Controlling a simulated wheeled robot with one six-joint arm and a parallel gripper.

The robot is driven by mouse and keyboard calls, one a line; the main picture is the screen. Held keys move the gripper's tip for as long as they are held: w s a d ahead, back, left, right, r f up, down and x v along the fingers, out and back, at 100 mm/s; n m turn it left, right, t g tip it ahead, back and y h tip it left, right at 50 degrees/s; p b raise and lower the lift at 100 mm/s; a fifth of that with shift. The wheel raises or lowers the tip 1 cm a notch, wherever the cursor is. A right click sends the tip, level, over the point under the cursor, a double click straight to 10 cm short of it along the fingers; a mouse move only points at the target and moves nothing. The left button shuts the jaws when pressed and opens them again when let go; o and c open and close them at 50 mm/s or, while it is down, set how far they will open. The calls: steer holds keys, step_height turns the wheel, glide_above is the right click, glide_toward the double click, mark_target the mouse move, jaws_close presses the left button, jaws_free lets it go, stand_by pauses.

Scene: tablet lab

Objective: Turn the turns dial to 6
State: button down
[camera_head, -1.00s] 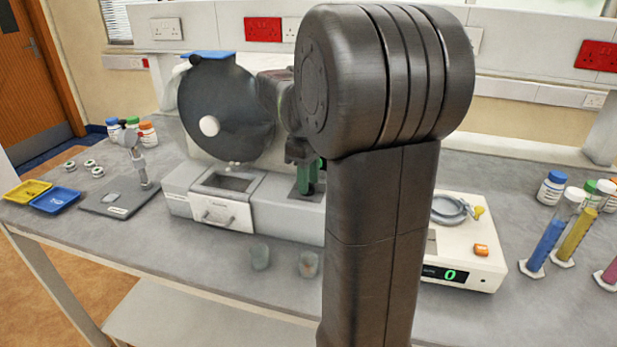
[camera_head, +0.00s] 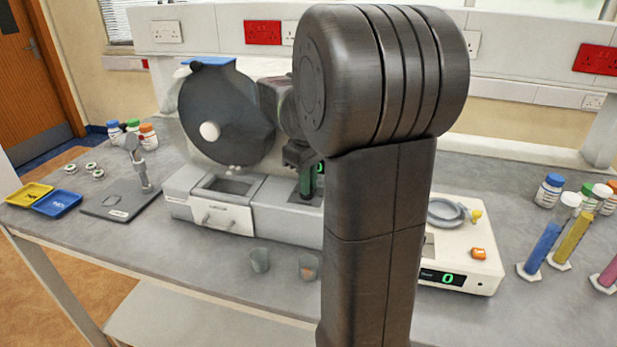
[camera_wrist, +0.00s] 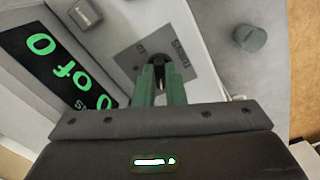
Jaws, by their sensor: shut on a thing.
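The machine with the large dark disc (camera_head: 225,115) stands on the bench, left of my arm. My gripper's green fingers (camera_head: 306,183) point down at the right part of its grey base (camera_head: 285,215). In the wrist view, my gripper (camera_wrist: 161,75) is shut on a small dark dial (camera_wrist: 153,60), mostly hidden between the fingertips. A grey plate (camera_wrist: 128,60) with upside-down lettering lies around the dial. The dial's pointer cannot be made out. A black display (camera_wrist: 58,68) beside it shows green characters like "0 of 0".
Two small cups (camera_head: 259,260) stand in front of the machine. A balance (camera_head: 463,250) reading 0 is right of my arm. Coloured cylinders (camera_head: 541,250) stand at far right.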

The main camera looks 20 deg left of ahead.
steer(key=m+p, duration=0.2)
steer(key=m, duration=0.2)
steer(key=shift+r+m, duration=0.15)
steer(key=shift+m, duration=0.15)
steer(key=m+p, duration=0.2)
steer(key=m, duration=0.2)
steer(key=shift+s+a, duration=0.1)
steer(key=m+p, duration=0.2)
steer(key=m, duration=0.3)
steer(key=shift+a+m+p, duration=0.15)
steer(key=shift+m+p, duration=0.3)
steer(key=shift+m, duration=1.65)
steer(key=c, duration=1.5)
jaws_free()
